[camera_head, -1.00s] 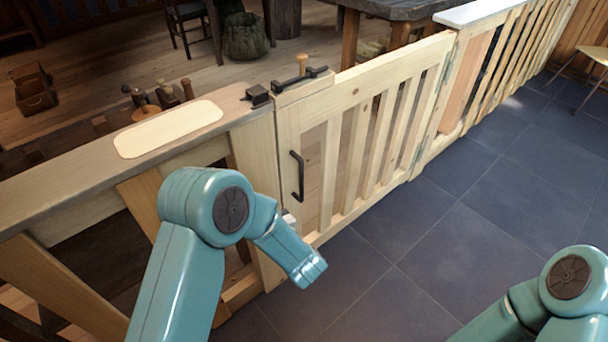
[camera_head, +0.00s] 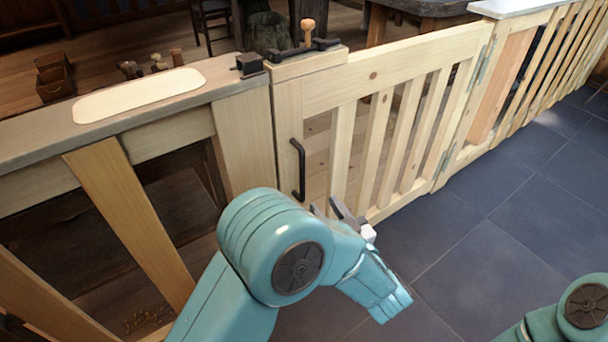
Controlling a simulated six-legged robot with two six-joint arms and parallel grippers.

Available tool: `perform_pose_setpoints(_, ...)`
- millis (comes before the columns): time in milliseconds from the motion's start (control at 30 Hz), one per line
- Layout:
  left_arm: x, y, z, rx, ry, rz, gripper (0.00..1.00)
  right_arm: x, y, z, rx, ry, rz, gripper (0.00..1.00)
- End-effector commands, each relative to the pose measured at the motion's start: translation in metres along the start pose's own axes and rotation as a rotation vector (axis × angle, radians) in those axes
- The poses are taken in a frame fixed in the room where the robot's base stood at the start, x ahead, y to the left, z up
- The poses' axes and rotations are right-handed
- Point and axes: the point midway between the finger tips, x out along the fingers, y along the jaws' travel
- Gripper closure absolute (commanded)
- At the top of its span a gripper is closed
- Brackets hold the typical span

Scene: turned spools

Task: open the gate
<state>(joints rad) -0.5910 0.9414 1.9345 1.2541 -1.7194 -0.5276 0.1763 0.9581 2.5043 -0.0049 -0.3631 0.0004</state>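The pale wooden slatted gate (camera_head: 390,86) stands in line with the fence and looks shut against the post at its left. A black upright pull handle (camera_head: 300,170) is on its near face. On its top left sits a black bolt (camera_head: 290,53) with a wooden knob (camera_head: 308,27). A black catch (camera_head: 250,65) is on the fence rail, with a small gap showing between it and the bolt. My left gripper (camera_head: 330,208) is low in front of the gate, right of and below the handle, its dark fingers apart and empty. My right gripper is out of view.
The fence rail (camera_head: 30,130) with a pale inset plate (camera_head: 138,95) runs left of the gate. Hinges (camera_head: 484,62) are on the gate's right side. The dark tiled floor (camera_head: 490,235) in front of the gate is clear. A crate (camera_head: 54,78) stands behind the fence.

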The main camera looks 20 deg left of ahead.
Motion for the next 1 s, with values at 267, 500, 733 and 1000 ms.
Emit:
perform_pose_setpoints(267, 0.002, 0.007, 0.005, -0.010, 0.008, 0.027, 0.62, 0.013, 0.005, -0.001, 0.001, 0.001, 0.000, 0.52)
perform_pose_setpoints(500, 0.057, 0.008, 0.007, -0.012, 0.008, 0.022, 0.62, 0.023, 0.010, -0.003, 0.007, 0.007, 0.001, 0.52)
perform_pose_setpoints(733, 0.111, 0.011, 0.006, -0.010, 0.009, 0.023, 0.62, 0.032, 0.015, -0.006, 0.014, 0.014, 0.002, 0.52)
perform_pose_setpoints(1000, 0.148, 0.014, 0.004, -0.008, 0.008, 0.027, 0.62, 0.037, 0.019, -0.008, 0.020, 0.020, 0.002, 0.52)
